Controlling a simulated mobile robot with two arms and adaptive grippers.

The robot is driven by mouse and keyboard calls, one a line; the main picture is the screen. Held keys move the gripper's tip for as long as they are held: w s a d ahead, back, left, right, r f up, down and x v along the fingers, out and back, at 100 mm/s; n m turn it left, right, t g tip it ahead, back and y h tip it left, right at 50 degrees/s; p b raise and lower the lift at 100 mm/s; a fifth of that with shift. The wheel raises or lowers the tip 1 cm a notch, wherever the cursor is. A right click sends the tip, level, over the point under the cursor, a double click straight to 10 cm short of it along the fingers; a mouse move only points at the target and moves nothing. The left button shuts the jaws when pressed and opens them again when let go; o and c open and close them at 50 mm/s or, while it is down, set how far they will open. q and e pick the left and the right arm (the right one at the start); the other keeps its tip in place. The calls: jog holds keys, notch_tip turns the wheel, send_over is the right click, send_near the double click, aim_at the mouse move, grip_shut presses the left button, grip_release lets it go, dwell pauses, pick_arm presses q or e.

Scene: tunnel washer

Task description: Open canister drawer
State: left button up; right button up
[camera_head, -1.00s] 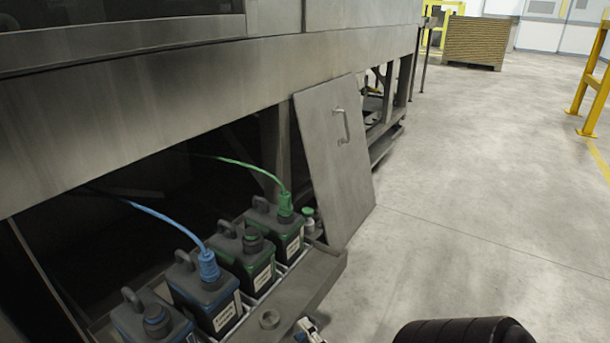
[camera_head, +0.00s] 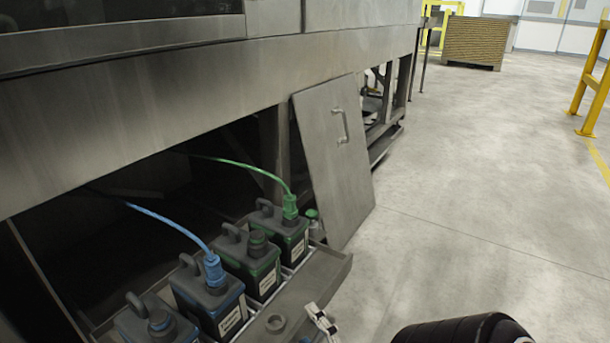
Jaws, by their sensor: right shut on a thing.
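The canister drawer (camera_head: 318,283) is a grey metal tray pulled partly out from under the machine. It holds several dark canisters; two have green trim, such as the back one (camera_head: 283,232), and others have blue trim, such as this one (camera_head: 210,298). A green hose and a blue hose run from canister caps back into the machine. My right gripper (camera_head: 320,322) is shut at the drawer's front, at the bottom edge of the view; the exact grip point is mostly hidden. My left gripper is not in view.
A loose metal panel with a handle (camera_head: 335,160) leans against the machine frame (camera_head: 200,90), just behind the drawer's far end. The concrete floor (camera_head: 470,200) to the right is clear. A yellow rail (camera_head: 590,90) stands at the far right.

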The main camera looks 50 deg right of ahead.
jog(key=shift+s+a+r, duration=0.2)
jog(key=shift+s+r, duration=0.2)
jog(key=shift+r, duration=0.2)
jog(key=shift+c, duration=0.7)
jog(key=shift+v, duration=1.9)
jog(key=shift+c, duration=0.7)
jog(key=shift+s+t+h, duration=0.3)
jog(key=shift+s, duration=0.15)
jog(key=c, duration=0.6)
jog(key=shift+s+a+f, duration=0.15)
jog(key=shift+s+a, duration=0.05)
jog(key=shift+s, duration=0.1)
jog(key=c, duration=0.6)
jog(key=shift+f+v, duration=0.15)
jog(key=shift+v, duration=0.5)
jog(key=shift+f+v, duration=0.15)
jog(key=shift+v, duration=0.5)
jog(key=shift+c, duration=0.2)
